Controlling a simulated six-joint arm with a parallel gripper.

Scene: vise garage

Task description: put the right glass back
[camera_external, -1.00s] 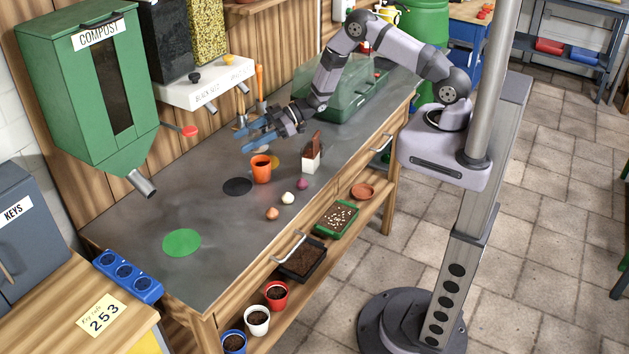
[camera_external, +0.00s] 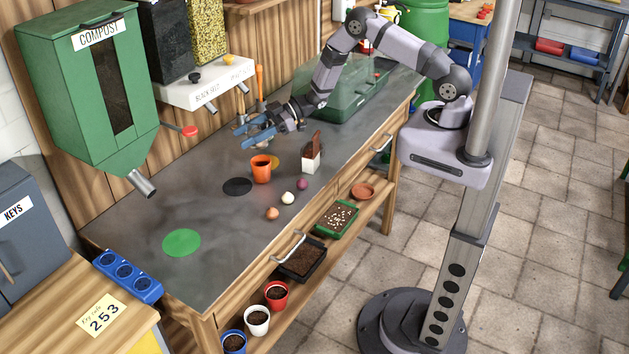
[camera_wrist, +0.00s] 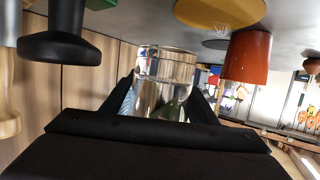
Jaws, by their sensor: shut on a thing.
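My gripper (camera_external: 258,133) has blue fingers and hangs over the back part of the workbench, left of the clear-lidded green box. In the wrist view a clear glass (camera_wrist: 168,72) sits between the two fingers of my gripper (camera_wrist: 165,95), which is shut on it. The bench surface is at the top of that view, so the picture is upside down. The glass is too faint to make out in the external view. I cannot tell whether its base touches the bench. No second glass can be made out.
An orange pot (camera_external: 262,170) stands in front of my gripper, beside a yellow disc (camera_wrist: 222,12). A black disc (camera_external: 238,187) and a green disc (camera_external: 181,242) lie further left. The seed dispenser (camera_external: 205,85) overhangs the back. Bench around the green disc is clear.

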